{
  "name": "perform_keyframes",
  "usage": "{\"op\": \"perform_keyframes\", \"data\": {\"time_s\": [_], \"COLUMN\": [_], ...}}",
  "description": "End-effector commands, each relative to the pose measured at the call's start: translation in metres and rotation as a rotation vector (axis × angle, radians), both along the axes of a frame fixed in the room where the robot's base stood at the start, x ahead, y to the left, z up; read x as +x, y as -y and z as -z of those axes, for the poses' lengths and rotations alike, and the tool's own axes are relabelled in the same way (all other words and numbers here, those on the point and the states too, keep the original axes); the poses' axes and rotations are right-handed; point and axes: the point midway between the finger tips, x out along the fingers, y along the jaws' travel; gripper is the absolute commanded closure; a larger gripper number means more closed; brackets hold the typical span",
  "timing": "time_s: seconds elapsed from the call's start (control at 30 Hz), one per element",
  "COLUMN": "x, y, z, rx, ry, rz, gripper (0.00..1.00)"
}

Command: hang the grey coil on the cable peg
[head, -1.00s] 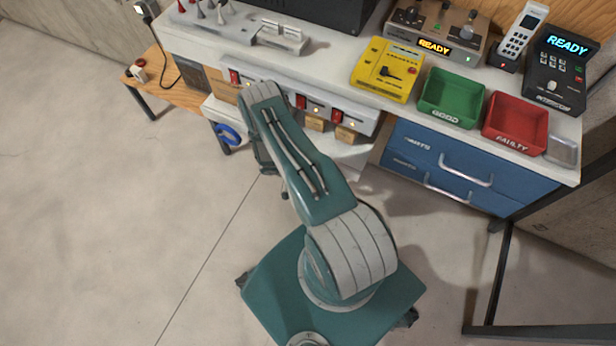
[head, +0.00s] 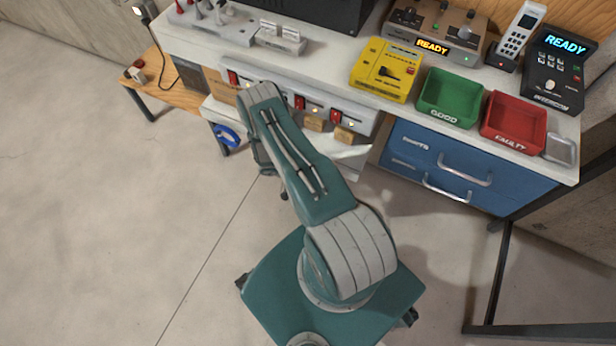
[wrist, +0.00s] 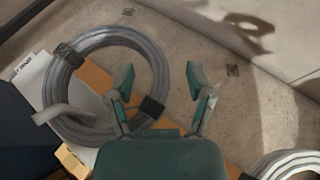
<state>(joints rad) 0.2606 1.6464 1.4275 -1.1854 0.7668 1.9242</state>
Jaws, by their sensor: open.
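The grey coil (wrist: 160,68), a ring of grey cable with black ties, is at the left of the wrist view. A pale grey stub (wrist: 50,113), apparently the cable peg, crosses the coil's lower left side; I cannot tell whether it bears the coil. My gripper (wrist: 158,73) is open, its fingers wide apart. The left finger overlaps the coil's right side near a black tie; contact is unclear. Nothing shows between the fingertips. In the head view my arm hides most of the gripper and the grey coil.
Another pale coil (wrist: 292,163) shows at the wrist view's lower right corner. A blue coil (head: 227,135) is under the bench (head: 330,60). The bench carries a green bin (head: 450,119) and red bin (head: 515,148). Blue drawers (head: 460,172) are below. Floor left of my arm is clear.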

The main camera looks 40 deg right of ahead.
Motion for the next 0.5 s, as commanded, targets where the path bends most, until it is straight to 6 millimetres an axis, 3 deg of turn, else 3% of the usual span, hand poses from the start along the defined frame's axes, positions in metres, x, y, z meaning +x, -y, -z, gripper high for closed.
{"op": "perform_keyframes", "data": {"time_s": [0.23, 0.5], "x": [0.006, 0.028], "y": [-0.008, -0.039], "z": [-0.01, -0.05], "rx": [0.0, -0.001], "ry": [0.002, 0.003], "rz": [-0.003, -0.004], "gripper": [0.32, 0.32]}}
